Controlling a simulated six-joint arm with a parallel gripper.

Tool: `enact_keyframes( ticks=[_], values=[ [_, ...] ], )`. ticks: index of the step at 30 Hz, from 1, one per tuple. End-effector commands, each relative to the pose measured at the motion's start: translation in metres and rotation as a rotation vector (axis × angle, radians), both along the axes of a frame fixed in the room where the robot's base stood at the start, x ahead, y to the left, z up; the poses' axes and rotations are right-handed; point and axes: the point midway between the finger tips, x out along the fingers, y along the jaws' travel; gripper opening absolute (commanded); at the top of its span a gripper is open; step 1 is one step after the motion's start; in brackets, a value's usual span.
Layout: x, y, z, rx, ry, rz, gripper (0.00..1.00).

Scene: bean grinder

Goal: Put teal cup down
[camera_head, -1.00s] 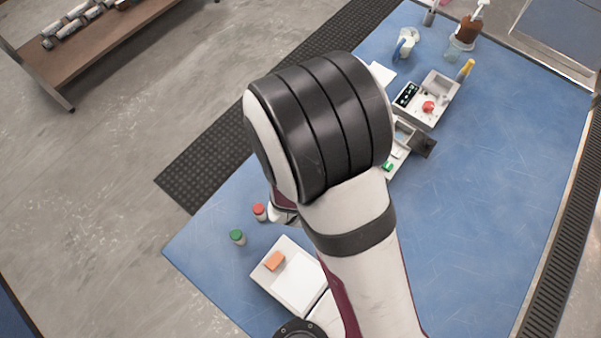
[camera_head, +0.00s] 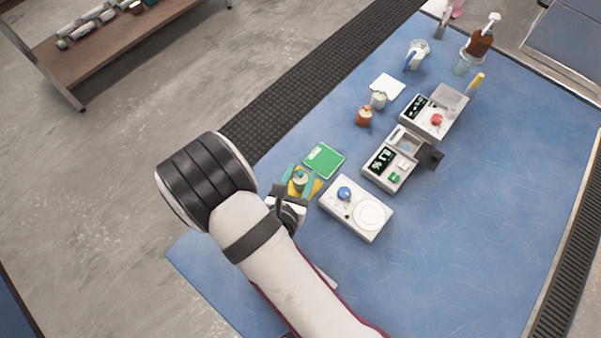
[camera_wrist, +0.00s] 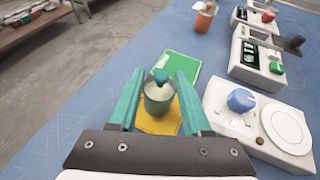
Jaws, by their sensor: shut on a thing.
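The teal cup (camera_wrist: 159,100) is between the two teal fingers of my gripper (camera_wrist: 156,92) in the wrist view. It looks upright, with a pale top and a teal knob on it. It also shows small in the head view (camera_head: 300,181). My gripper (camera_head: 301,179) is shut on it. A yellow square (camera_wrist: 162,122) lies beneath and around the cup in the picture; I cannot tell whether the cup touches it. A green square (camera_wrist: 178,68) lies flat just beyond the cup, bare.
A white device with a blue knob and round plate (camera_head: 368,219) stands close on the right. Another grey-white device with a display (camera_head: 390,163) is behind it. An orange-brown jar (camera_head: 364,117) stands farther back. The blue table (camera_head: 480,230) is clear at right.

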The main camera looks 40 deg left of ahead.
Motion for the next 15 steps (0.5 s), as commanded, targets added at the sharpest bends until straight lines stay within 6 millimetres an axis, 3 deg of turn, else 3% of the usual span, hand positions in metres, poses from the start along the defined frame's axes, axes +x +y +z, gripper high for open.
enact_keyframes(
  ticks=[1,2,6,15],
  values=[
    [0.0,0.0,-0.0017,-0.001,0.0,0.0,0.0],
    [0.0001,0.0,-0.0014,0.0,0.0,0.0,0.54],
    [0.0001,0.0,-0.0011,0.0,0.0,0.0,0.78],
    [0.0001,0.0,0.0013,0.001,0.0,0.0,0.78]
  ],
)
